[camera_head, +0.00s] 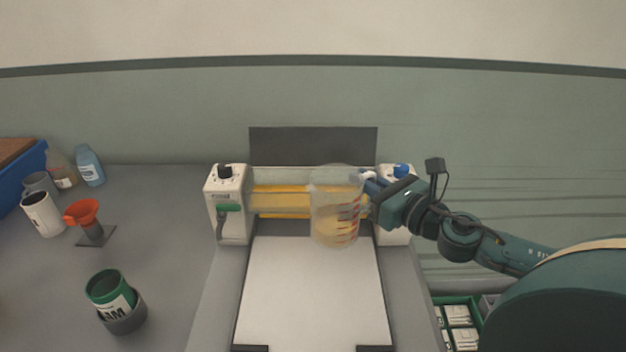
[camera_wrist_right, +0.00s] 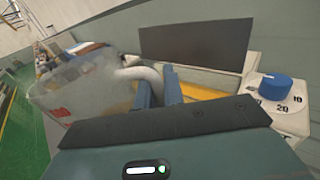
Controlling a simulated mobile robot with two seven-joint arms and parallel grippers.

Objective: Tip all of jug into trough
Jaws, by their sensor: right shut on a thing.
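A clear jug (camera_head: 335,215) with red markings stands out in front of the trough in the head view, roughly upright. Yellowish liquid shows through its wall, but I cannot tell how much of that is the trough behind it. My right gripper (camera_head: 371,186) is shut on the jug's handle at its right side. In the right wrist view the fingers (camera_wrist_right: 159,88) close on the pale handle (camera_wrist_right: 140,73) and the cloudy jug (camera_wrist_right: 75,88) lies to the left. The trough (camera_head: 280,201) is a yellow-filled channel between two white end housings, partly hidden by the jug. My left gripper is not in view.
A white sheet bed (camera_head: 310,290) extends in front of the trough. The left housing (camera_head: 227,205) and a blue knob (camera_head: 402,170) flank it. A dark panel (camera_head: 313,146) stands behind.

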